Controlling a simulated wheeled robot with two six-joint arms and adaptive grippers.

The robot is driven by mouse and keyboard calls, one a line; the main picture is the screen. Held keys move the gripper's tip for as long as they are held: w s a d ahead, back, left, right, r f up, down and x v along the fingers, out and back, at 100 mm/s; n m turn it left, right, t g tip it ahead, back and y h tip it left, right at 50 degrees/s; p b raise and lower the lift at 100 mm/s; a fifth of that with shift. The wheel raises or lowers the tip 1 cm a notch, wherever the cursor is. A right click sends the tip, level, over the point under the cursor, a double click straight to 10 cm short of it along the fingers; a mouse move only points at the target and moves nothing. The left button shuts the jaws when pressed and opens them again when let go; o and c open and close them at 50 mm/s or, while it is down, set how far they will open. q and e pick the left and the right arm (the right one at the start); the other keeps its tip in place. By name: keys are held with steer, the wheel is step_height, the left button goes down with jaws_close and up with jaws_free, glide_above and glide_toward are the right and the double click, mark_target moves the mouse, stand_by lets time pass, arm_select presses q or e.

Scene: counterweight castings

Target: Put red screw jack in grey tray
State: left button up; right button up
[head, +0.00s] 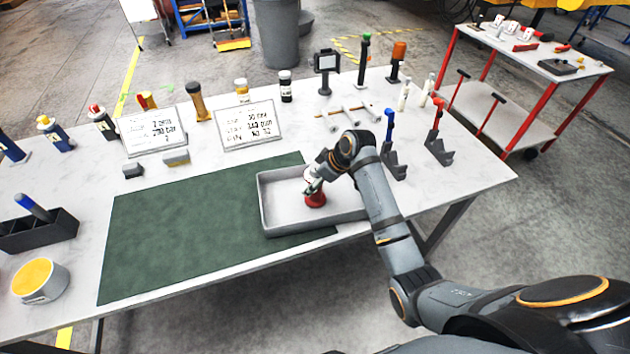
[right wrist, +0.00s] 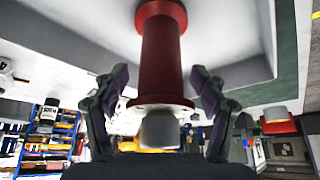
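The red screw jack (head: 316,200) is inside the grey tray (head: 268,212), its red base at the tray floor, towards the right half. My right gripper (head: 313,184) is above and around its upper part, which it partly hides in the head view. In the right wrist view the red screw jack (right wrist: 161,55) runs between the two fingers of my right gripper (right wrist: 161,82), with a gap on each side, so the gripper is open. The grey tray (right wrist: 235,72) shows behind it. My left gripper is not in view.
A green mat (head: 185,225) lies left of the tray, bare. Two white sign plates (head: 250,122) stand behind it. Blue and red-handled tools on dark stands (head: 392,160) are right of the tray. A dark bin (head: 40,232) and a yellow-topped round can (head: 40,282) are at the left.

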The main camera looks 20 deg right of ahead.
steer(key=shift+r, duration=0.2)
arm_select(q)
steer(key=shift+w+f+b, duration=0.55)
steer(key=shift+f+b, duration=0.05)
arm_select(e)
steer(key=v, duration=1.2)
steer(key=shift+f, duration=0.1)
